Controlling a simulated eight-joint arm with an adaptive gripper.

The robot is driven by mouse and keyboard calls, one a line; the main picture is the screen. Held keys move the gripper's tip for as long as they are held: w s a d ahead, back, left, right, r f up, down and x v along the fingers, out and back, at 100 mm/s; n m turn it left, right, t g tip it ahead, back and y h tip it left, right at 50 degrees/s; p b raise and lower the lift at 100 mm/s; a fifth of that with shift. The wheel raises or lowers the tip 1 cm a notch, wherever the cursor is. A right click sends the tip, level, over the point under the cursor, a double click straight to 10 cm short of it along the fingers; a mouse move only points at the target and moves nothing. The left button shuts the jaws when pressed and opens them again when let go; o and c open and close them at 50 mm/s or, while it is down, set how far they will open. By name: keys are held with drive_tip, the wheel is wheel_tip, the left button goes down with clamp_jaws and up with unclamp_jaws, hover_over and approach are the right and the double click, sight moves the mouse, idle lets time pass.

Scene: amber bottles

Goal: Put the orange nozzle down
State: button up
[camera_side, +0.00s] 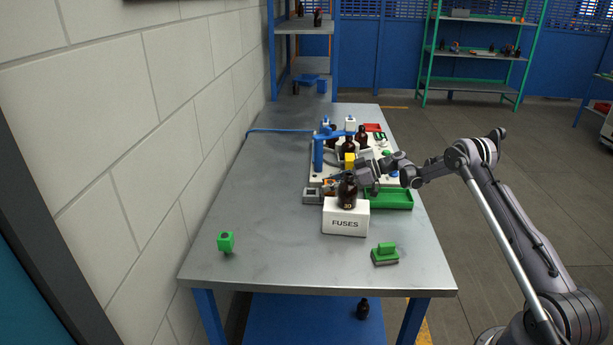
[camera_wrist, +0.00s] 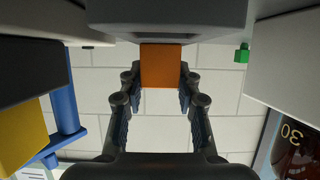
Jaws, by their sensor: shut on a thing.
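The orange nozzle (camera_wrist: 160,66) sits between my fingertips in the wrist view, and my gripper (camera_wrist: 160,82) is shut on it. In the side view a small patch of orange, the nozzle (camera_side: 328,183), shows at the end of my gripper, just behind and left of the amber bottle marked 30 (camera_side: 348,192). That bottle hides part of my fingers. A grey holder block (camera_side: 312,196) with a dark opening is close below the nozzle. Whether the nozzle touches it I cannot tell.
The bottle stands on a white FUSES box (camera_side: 345,218). A blue post (camera_side: 317,153), a yellow block (camera_side: 350,160) and more amber bottles crowd behind. A green tray (camera_side: 390,199) lies right. Green pieces (camera_side: 226,242) (camera_side: 385,253) stand in front. The table's left side is mostly clear.

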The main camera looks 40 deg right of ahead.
drive_tip(key=shift+r, duration=0.1)
drive_tip(key=shift+r, duration=0.6)
wheel_tip(320, 180, up, 3)
drive_tip(key=shift+f, duration=0.2)
drive_tip(key=a+r+v, duration=0.1)
drive_tip(key=r+v, duration=0.1)
drive_tip(key=v, duration=1)
drive_tip(key=shift+w+a+f+m+t+h, duration=0.5)
drive_tip(key=shift+w+a+f+m+h, duration=0.25)
drive_tip(key=shift+w+a+f, duration=1.05)
drive_tip(key=shift+w+a+f+m+t+h, duration=0.5)
drive_tip(key=shift+w+a+f+m+h, duration=0.3)
drive_tip(key=shift+w+a+f, duration=1)
drive_tip(key=shift+w+a+f+m+t+h, duration=0.65)
drive_tip(key=shift+w+a+f, duration=0.65)
drive_tip(key=shift+w+a, duration=0.95)
drive_tip(key=shift+w+d+f, duration=0.15)
drive_tip(key=shift+f, duration=0.15)
